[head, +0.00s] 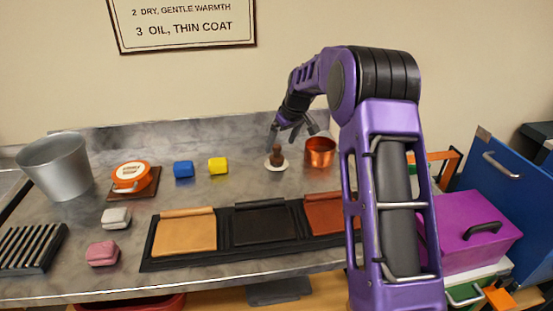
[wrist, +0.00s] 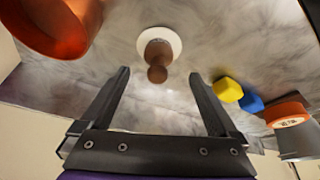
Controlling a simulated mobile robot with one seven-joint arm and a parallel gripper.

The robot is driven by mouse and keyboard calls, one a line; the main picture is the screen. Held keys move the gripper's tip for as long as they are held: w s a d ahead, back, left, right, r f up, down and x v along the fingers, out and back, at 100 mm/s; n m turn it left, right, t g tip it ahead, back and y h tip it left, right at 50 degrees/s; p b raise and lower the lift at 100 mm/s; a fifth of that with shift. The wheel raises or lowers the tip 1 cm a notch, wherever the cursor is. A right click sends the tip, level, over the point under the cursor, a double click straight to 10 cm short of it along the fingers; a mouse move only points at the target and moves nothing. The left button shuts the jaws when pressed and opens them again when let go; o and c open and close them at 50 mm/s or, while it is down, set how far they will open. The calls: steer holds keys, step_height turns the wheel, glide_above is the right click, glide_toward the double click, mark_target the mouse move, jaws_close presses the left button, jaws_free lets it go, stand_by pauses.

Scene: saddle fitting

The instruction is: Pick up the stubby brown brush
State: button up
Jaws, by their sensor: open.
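The stubby brown brush (head: 277,155) stands upright on a small white dish (head: 284,167) at the back of the counter in the head view. In the wrist view the brush (wrist: 157,60) shows from above with its rounded knob towards me, on the white dish (wrist: 174,40). My gripper (head: 285,140) hangs close above and behind the brush. In the wrist view my gripper (wrist: 158,78) has its two dark fingers wide apart, with nothing between them. The brush lies just beyond the fingertips, roughly midway between them, and no contact shows.
A copper pot (head: 320,152) stands right of the brush, near my gripper. Yellow (head: 218,166) and blue (head: 183,169) blocks lie to the left. An orange tin (head: 131,176) and metal bucket (head: 57,168) are farther left. A black mat with leather panels (head: 225,256) lies in front.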

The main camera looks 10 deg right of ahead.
mark_target(279, 147)
steer(key=shift+w+x, duration=0.15)
steer(key=shift+x, duration=1.45)
steer(key=shift+w+x, duration=0.1)
steer(key=shift+x, duration=1.5)
steer(key=shift+r, duration=0.1)
steer(key=c, duration=1.5)
steer(key=shift+o, duration=0.2)
steer(key=shift+r, duration=0.1)
step_height(279, 147, up, 10)
steer(key=shift+f+p, duration=0.1)
steer(key=shift+p, duration=0.3)
